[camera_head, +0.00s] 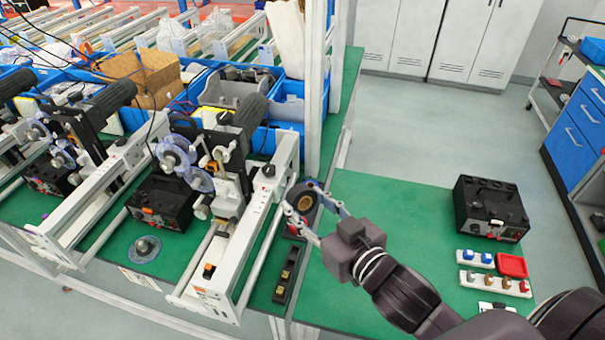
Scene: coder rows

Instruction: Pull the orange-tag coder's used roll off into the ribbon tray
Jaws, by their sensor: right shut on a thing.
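My right gripper (301,197) comes in from the lower right. Its two pale fingers are shut on a dark roll (304,203) with a brown core, just right of the nearer coder's white frame. The roll is clear of the coder's spindles. My left gripper is not in view.
A second coder (62,145) stands at the left. A narrow black holder (287,274) lies below the roll. A black box (489,208) and white strips with knobs stand at the right. Blue bins fill the back, and a white post (316,90) rises behind the roll.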

